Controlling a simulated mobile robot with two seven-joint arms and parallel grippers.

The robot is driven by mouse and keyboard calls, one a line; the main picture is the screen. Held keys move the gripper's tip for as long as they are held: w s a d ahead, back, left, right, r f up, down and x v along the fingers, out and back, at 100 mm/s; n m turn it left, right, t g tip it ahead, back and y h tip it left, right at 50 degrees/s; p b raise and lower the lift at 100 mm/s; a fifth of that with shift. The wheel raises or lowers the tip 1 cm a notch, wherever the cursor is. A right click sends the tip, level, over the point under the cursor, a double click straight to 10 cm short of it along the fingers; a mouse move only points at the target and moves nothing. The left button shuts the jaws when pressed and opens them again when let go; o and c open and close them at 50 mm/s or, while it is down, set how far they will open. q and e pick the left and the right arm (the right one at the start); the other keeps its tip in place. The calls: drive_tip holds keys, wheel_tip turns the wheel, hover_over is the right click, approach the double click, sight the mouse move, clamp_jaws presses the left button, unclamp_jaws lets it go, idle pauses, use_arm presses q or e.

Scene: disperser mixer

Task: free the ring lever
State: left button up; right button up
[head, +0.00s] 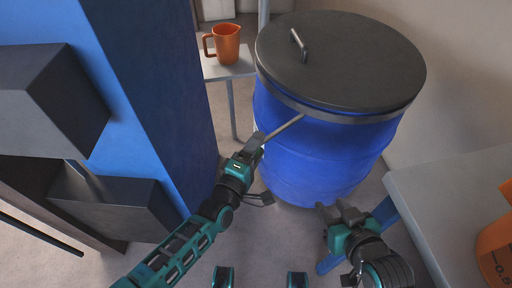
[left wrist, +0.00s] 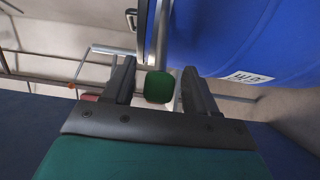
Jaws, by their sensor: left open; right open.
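The ring lever (head: 283,130) is a thin grey bar sticking out to the lower left from the metal clamp ring (head: 345,117) around the lidded blue drum (head: 320,165). My left gripper (head: 262,141) is at its outer end and hides that end in the head view. In the left wrist view the lever shows as a metal bar (left wrist: 160,35) with a dark green end (left wrist: 159,88) between the two fingers (left wrist: 158,78). The fingers are open, with gaps beside it. My right gripper (head: 333,207) is open and empty, low in front of the drum.
The dark lid (head: 340,65) with a handle covers the drum. An orange jug (head: 226,44) stands on a small table (head: 237,70) behind left. A blue column (head: 150,90) with dark boxes rises at left. A grey table (head: 435,195) with an orange container (head: 496,250) is at right.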

use_arm(q)
drive_tip(key=p+v, duration=0.2)
drive_tip(key=v, duration=1.1)
use_arm(e)
wheel_tip(320, 180, up, 2)
